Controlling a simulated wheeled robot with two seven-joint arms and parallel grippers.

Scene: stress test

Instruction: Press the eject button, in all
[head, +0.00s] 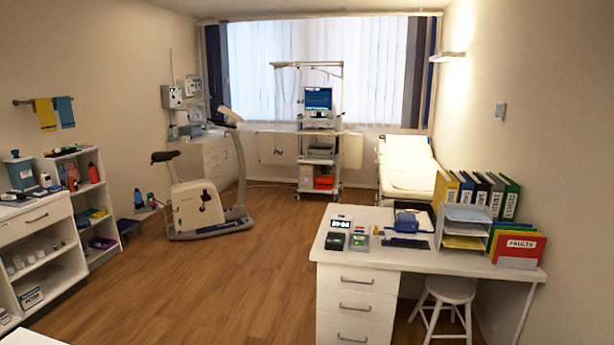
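I cannot make out an eject button anywhere in the head view; at this distance any buttons are too small to tell. Small devices lie on the white desk (440,262) at the right. Among them are a dark device with a green face (335,242), a similar one beside it (359,241), and a small display with digits (340,223). A blue device (407,220) sits further right on the desk. An equipment cart (318,160) with a lit monitor (318,98) stands by the window. Neither of my grippers is in view.
An exercise bike (198,205) stands left of centre. White shelves (45,250) line the left wall. An examination couch (408,165) stands at the back right. A white stool (446,292) is under the desk. The wooden floor (220,285) in the middle is clear.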

